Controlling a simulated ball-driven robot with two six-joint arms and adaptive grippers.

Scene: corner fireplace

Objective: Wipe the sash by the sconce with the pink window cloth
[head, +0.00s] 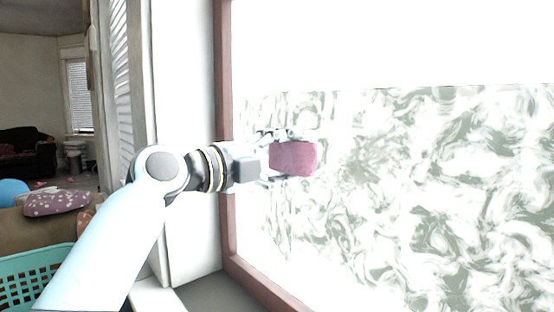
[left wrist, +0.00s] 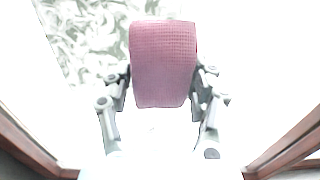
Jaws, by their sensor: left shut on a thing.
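The pink window cloth (head: 293,157) is a folded pad. My left gripper (head: 284,158) is shut on it and holds it up in front of the window pane near its left side. In the left wrist view the cloth (left wrist: 163,62) sits between the two fingers of my left gripper (left wrist: 163,95). The sash (head: 400,190) has a pane with whitish-grey swirled smears over its lower part; its upper part is plain white. I cannot tell whether the cloth touches the pane. No sconce shows. My right gripper is not in view.
A reddish-brown window frame (head: 225,80) runs up the left side and along the bottom. White shutters (head: 120,80) stand left of it. A teal basket (head: 35,275) is at the lower left. A dark sofa (head: 25,155) is far back.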

